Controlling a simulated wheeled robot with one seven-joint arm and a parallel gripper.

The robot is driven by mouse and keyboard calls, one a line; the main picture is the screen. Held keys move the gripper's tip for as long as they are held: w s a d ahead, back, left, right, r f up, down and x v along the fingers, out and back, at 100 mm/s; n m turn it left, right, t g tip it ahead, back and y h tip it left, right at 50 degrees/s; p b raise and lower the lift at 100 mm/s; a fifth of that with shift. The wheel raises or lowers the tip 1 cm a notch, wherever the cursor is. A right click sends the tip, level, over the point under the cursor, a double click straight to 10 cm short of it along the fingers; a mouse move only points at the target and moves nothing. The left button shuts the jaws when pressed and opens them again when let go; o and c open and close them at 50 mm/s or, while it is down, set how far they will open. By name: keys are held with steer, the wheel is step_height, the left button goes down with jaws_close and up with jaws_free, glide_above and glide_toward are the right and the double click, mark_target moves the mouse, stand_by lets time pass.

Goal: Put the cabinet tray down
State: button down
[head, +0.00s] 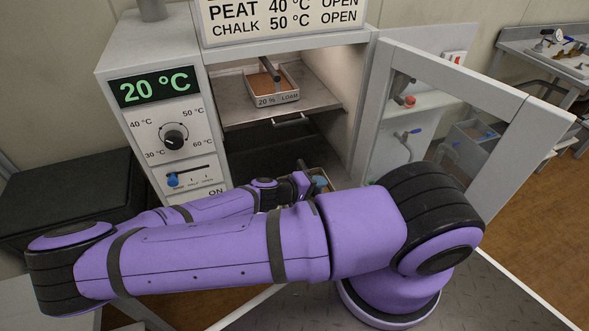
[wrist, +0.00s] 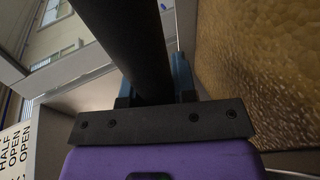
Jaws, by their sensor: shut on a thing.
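My gripper (head: 318,183) is low in front of the open cabinet in the head view, mostly hidden behind my own arm. In the wrist view its blue fingers are shut on a thick dark handle (wrist: 128,40). A brown grainy surface (wrist: 262,70), which looks like soil in the held tray, fills the right of the wrist view. Only a sliver of the held tray shows in the head view, and what is under it is hidden. Another tray (head: 277,99), labelled 20 % LOAM, holds brown soil and has a dark handle. It sits on the cabinet's upper shelf (head: 240,114).
The cabinet door (head: 540,125) stands open to the right. A control panel (head: 170,125) reading 20 °C is on the left. Below the shelf the cabinet interior is dark. A black box (head: 65,190) stands far left. A bench with equipment is at the back right.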

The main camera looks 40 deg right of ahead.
steer(key=shift+w+d+f, duration=0.7)
steer(key=shift+w+f, duration=0.1)
steer(key=shift+w, duration=1.45)
steer(key=shift+w+d+f, duration=0.75)
steer(key=shift+w+f, duration=0.05)
steer(key=shift+w, duration=1.45)
steer(key=shift+w+d+f, duration=0.7)
steer(key=shift+w+f, duration=0.1)
steer(key=shift+w, duration=1.45)
steer(key=c, duration=0.9)
jaws_free()
steer(key=shift+f, duration=0.1)
